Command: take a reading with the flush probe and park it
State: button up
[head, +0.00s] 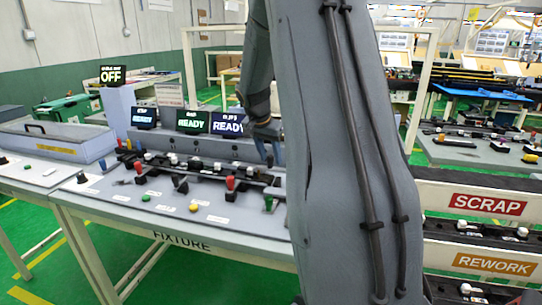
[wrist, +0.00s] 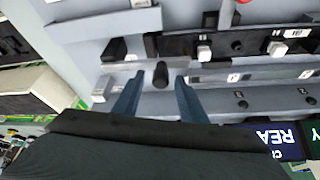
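My gripper (head: 267,142) hangs over the back part of the fixture table (head: 130,205), near the READY screens. In the wrist view its two blue fingers (wrist: 159,86) are apart, with a visible gap on each side of a short black cylinder (wrist: 160,74). This cylinder may be the handle of the flush probe; no label on it can be read. I cannot tell how deep it sits between the fingers. A screen reading OFF (head: 112,75) stands at the back left. In the head view my arm hides the right part of the table.
Three READY screens (head: 193,121) line the table's back. Red, black and green clamp handles (head: 230,183) and a dark rail stand near my gripper. SCRAP (head: 487,204) and REWORK (head: 494,264) racks stand at right.

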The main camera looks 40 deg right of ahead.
jog(key=shift+w+d+f, duration=0.1)
jog(key=shift+d+f, duration=0.1)
jog(key=shift+f, duration=0.35)
grip_shut()
jog(key=shift+r, duration=0.1)
